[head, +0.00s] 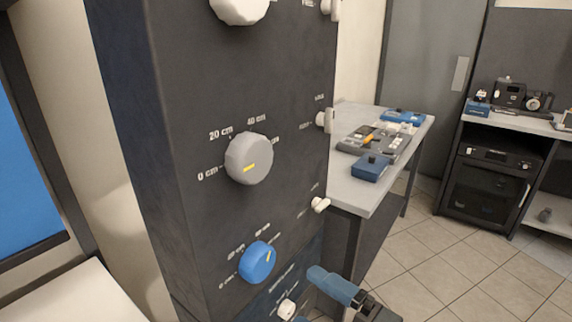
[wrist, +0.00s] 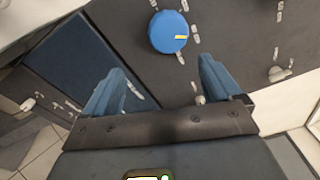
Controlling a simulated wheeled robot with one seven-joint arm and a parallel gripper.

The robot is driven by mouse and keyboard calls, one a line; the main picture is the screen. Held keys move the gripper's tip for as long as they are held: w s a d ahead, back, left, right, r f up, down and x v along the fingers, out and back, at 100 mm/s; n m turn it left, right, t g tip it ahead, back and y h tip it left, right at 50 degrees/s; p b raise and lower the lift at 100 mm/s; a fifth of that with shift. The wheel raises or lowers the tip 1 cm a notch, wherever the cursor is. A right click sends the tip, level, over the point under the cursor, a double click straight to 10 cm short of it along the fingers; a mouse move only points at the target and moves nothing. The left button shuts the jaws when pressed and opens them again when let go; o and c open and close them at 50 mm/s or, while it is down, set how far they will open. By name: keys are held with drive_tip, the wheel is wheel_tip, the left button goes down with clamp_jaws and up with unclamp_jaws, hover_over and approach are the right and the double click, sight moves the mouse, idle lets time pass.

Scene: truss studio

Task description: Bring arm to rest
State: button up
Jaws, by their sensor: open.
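My gripper (wrist: 163,68) is open, its two blue fingers spread wide with nothing between them in the wrist view. In the head view one blue finger (head: 330,285) shows at the bottom, beside the lower right of a tall dark panel (head: 190,110). A blue knob (head: 257,262) with a yellow mark is low on the panel. In the wrist view the blue knob (wrist: 168,32) lies beyond the fingertips, apart from them. A grey knob (head: 249,158) with a yellow mark sits above the blue one, beside "0 cm", "20 cm" and "40 cm" labels.
Small white knobs (head: 320,204) line the panel's right side. A grey table (head: 358,190) with several devices stands behind it. A shelf unit (head: 487,150) with a black appliance is at far right. Tiled floor (head: 450,270) is open at lower right.

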drive_tip(key=s+d+f+n+t+h, duration=0.1)
drive_tip(key=s+d+f+h, duration=0.4)
drive_tip(key=s, duration=0.2)
drive_tip(key=s+d+f+n+t+h, duration=0.1)
drive_tip(key=s+d+f+h, duration=0.45)
drive_tip(key=s, duration=0.25)
drive_tip(key=s+d+r+n+h, duration=0.1)
drive_tip(key=s+r+n, duration=0.3)
drive_tip(key=s, duration=0.4)
drive_tip(key=s+d+r+n+h, duration=0.2)
drive_tip(key=s+d+r+n, duration=0.2)
drive_tip(key=s, duration=0.5)
drive_tip(key=shift+d+n+t, duration=0.25)
drive_tip(key=shift+n+t, duration=0.05)
drive_tip(key=shift+n, duration=0.6)
drive_tip(key=shift+r, duration=0.1)
